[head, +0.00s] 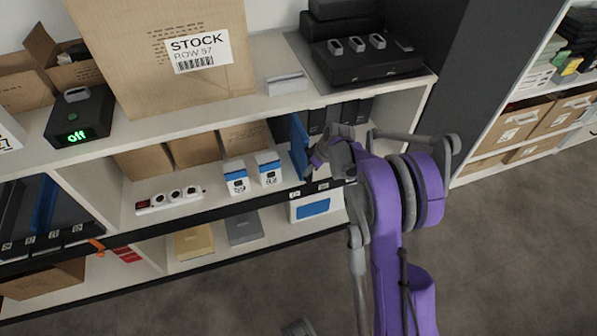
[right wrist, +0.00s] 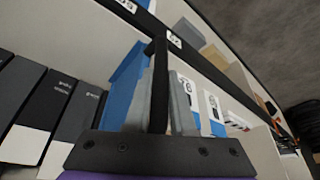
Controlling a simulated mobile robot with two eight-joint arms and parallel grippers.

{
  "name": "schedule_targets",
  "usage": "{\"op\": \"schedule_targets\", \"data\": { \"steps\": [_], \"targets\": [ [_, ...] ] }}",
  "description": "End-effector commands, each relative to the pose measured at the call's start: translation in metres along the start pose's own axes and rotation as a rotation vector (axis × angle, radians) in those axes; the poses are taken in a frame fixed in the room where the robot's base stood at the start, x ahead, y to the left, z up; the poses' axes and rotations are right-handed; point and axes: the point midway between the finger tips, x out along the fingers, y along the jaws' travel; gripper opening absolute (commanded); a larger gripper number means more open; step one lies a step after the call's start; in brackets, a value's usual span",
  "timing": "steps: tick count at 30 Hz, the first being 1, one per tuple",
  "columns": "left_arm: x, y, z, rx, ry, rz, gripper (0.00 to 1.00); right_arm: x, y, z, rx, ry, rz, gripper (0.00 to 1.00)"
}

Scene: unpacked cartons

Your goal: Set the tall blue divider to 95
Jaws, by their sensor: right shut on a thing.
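The tall blue divider (head: 298,146) stands upright on the middle shelf, between white-blue boxes and dark binders. My right gripper (head: 322,156) is at its front edge. In the right wrist view the gripper's grey fingers (right wrist: 160,105) are shut on the divider's dark front strip, with the blue panel (right wrist: 126,82) behind them. Two small labels sit on the shelf's black lip: the left one (head: 294,192) seems to read 92, the right one (head: 323,185) seems to read 95. The divider's foot is near the left label, partly hidden.
White-blue boxes (head: 268,169) stand left of the divider, with a power strip (head: 169,199) further left. Dark binders (head: 349,111) stand to the right. A large stock carton (head: 163,55) is on the top board above. The floor in front is clear.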

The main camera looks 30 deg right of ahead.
Motion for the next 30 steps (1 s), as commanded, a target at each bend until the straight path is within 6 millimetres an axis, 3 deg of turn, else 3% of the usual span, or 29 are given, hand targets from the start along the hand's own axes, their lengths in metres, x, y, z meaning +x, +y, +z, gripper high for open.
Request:
{"op": "schedule_targets", "data": {
  "steps": [1,18,24,30],
  "targets": [
    [-0.002,0.000,-0.001,0.000,0.001,0.000,0.50,-0.005,0.016,0.009,0.007,0.000,0.006,0.00],
    [-0.018,0.000,-0.006,0.000,0.007,0.000,0.50,-0.048,0.181,0.112,0.006,0.000,0.004,0.00],
    [-0.022,0.000,-0.008,0.000,0.008,0.000,0.50,-0.059,0.227,0.140,0.004,0.000,0.002,0.00],
    [-0.025,0.000,-0.009,0.000,0.009,0.000,0.50,-0.067,0.257,0.159,0.002,0.001,0.000,0.00]
  ]
}}
